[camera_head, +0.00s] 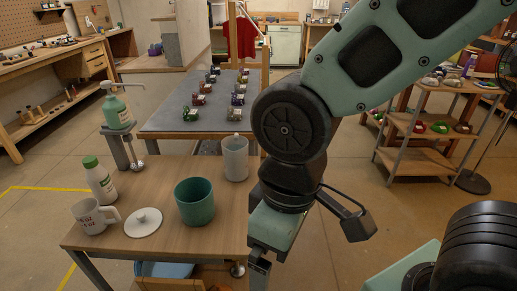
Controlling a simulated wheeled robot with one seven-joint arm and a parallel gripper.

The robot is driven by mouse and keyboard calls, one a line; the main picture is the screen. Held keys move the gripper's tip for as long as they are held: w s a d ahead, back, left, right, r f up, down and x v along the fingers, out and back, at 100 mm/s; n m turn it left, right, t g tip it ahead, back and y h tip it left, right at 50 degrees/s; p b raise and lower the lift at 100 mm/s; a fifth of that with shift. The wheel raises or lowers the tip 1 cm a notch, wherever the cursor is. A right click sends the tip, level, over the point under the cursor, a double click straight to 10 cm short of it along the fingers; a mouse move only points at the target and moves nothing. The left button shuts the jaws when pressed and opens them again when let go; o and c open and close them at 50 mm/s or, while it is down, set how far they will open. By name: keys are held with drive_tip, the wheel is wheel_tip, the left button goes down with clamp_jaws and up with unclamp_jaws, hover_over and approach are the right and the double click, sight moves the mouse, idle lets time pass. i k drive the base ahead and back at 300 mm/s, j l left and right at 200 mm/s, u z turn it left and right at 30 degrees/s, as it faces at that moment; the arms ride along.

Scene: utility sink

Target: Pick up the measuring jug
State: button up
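A tall pale grey, jug-like vessel (235,158) stands upright near the far right corner of the small wooden table (165,185). It looks most like the measuring jug, but no markings can be made out. My arm comes down from the upper right, just right of the vessel and apart from it in the picture. My gripper (258,268) points down past the table's right edge, at the bottom of the view. Its fingers are too dark and small to show whether they are open, and I see nothing clearly held.
A teal pot (194,203), a white round lid (143,222), a printed mug (92,217) and a green-capped bottle (99,180) share the table. A green pump bottle (116,108) stands behind. A grey table (170,118) with several small items lies beyond.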

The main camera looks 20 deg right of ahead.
sight(236, 155)
drive_tip(key=l+u, duration=0.1)
drive_tip(key=u, duration=0.6)
drive_tip(key=l+u, duration=0.15)
drive_tip(key=u, duration=0.2)
drive_tip(key=l+u, duration=0.2)
drive_tip(key=l, duration=0.2)
drive_tip(key=k+l+u, duration=0.2)
drive_tip(key=l, duration=0.2)
drive_tip(key=l+u, duration=0.2)
drive_tip(key=l, duration=0.25)
drive_tip(key=k+l+u, duration=0.2)
drive_tip(key=l, duration=0.15)
drive_tip(key=l+u, duration=0.2)
drive_tip(key=l, duration=0.2)
drive_tip(key=k+l, duration=0.2)
drive_tip(key=l, duration=0.2)
drive_tip(key=k+l, duration=0.15)
drive_tip(key=l, duration=0.25)
drive_tip(key=k+l, duration=0.2)
drive_tip(key=l, duration=0.15)
drive_tip(key=u, duration=0.05)
